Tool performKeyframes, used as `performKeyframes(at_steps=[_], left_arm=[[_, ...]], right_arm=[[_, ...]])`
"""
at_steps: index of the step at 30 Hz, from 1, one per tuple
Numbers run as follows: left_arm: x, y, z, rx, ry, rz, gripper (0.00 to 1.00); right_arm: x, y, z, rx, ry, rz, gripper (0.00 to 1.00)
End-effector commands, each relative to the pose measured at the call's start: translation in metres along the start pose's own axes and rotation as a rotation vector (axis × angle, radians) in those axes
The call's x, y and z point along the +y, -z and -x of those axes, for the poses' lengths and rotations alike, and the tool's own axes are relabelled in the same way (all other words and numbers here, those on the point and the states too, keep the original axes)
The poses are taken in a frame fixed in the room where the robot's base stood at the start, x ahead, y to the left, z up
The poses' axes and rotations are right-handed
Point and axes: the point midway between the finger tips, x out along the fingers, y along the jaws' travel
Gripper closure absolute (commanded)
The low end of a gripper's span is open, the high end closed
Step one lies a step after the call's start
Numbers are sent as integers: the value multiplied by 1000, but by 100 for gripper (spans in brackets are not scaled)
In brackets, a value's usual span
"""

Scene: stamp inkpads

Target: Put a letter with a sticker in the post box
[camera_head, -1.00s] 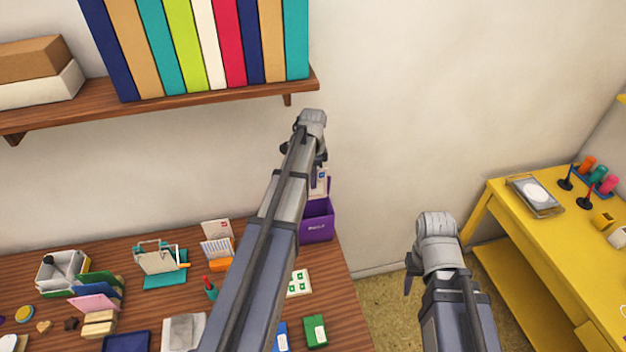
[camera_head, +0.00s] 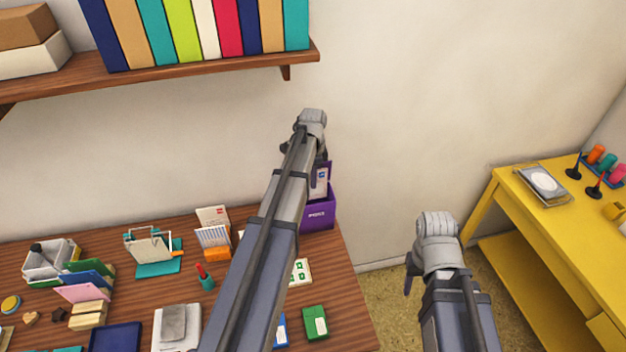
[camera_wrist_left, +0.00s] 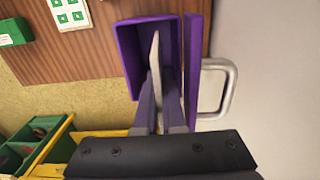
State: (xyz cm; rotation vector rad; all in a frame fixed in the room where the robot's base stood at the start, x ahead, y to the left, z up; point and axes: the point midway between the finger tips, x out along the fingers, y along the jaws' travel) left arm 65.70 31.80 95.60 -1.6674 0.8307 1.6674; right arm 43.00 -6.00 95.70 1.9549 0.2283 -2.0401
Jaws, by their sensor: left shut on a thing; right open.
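My left gripper (camera_wrist_left: 160,100) is shut on a thin white letter (camera_wrist_left: 155,55), seen nearly edge-on in the left wrist view. The letter (camera_head: 321,181) also shows in the head view, upright, with a blue mark on its face. The purple post box (camera_head: 318,212) stands at the right end of the wooden desk. In the left wrist view the letter is over the post box's open top (camera_wrist_left: 124,60); how deep its lower edge reaches is not clear. My right gripper (camera_head: 409,282) is open and empty, off the desk's right side.
A sheet of green stickers (camera_head: 300,271) and a green box (camera_head: 315,322) lie on the desk near the post box. A letter rack (camera_head: 213,238) stands left of my arm. A book shelf (camera_head: 200,78) hangs above. A yellow table (camera_head: 545,225) is at right.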

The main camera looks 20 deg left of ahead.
Motion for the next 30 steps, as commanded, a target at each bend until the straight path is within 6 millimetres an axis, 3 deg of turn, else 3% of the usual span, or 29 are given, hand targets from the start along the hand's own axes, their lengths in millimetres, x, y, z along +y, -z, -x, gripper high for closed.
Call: performKeyframes(at_steps=[2, 3, 12, 22, 30], left_arm=[[0, 0, 0, 0, 0, 0, 100], [0, 0, 0, 0, 0, 0, 90], [0, 0, 0, 0, 0, 0, 59], [0, 0, 4, 0, 0, 0, 59], [0, 0, 23, 0, 0, 0, 59]], right_arm=[[0, 0, 0, 0, 0, 0, 50], [0, 0, 0, 0, 0, 0, 50], [0, 0, 0, 0, 0, 0, 50], [0, 0, 4, 0, 0, 0, 50], [2, -1, 23, 0, 0, 0, 50]])
